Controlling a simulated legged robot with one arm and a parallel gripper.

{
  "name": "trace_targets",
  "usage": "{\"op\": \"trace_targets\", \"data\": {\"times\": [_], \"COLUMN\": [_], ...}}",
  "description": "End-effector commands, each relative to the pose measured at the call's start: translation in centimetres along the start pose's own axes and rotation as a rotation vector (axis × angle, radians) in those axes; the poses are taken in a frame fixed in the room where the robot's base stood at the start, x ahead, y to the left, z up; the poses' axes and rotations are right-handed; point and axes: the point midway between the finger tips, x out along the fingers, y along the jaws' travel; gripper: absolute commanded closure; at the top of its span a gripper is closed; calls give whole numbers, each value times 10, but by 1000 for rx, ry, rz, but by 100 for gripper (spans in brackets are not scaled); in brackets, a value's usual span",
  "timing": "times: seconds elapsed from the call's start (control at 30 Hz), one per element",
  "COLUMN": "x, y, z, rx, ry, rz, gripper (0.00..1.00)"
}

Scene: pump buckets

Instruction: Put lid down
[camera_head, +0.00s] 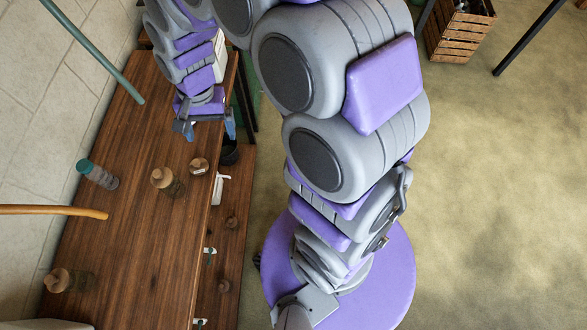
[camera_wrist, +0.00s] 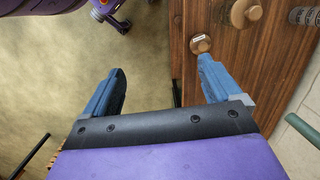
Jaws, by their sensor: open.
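A small round brown lid with a pale mark (camera_head: 199,166) lies on the wooden table top near its right edge. It also shows in the wrist view (camera_wrist: 201,43), just beyond the tip of my right finger. A clear bottle with a tan top (camera_head: 165,180) stands to its left; its top shows in the wrist view (camera_wrist: 246,12). My gripper (camera_head: 207,128) is open and empty above the table's edge, beyond the lid in the head view. In the wrist view (camera_wrist: 161,64) its blue fingers are wide apart, with floor between them.
The wooden table (camera_head: 135,225) also carries a teal-capped bottle (camera_head: 97,174) and a tan-topped container (camera_head: 65,280). A lower shelf (camera_head: 232,215) runs along its right side, with a dark pot (camera_head: 229,152). A wooden crate (camera_head: 460,30) stands far off; the floor at right is clear.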

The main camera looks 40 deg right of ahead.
Motion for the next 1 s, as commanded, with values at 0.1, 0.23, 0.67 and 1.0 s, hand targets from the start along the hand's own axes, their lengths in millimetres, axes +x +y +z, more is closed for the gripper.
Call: {"op": "trace_targets", "data": {"times": [0.1,0.23,0.67,1.0], "x": [-23,-40,-58,-56], "y": [33,68,165,180], "z": [26,54,147,162], "rx": [-107,-219,-499,-544], "ry": [8,14,-3,-12], "rz": [18,38,107,114], "gripper": [9,9,9,9]}}
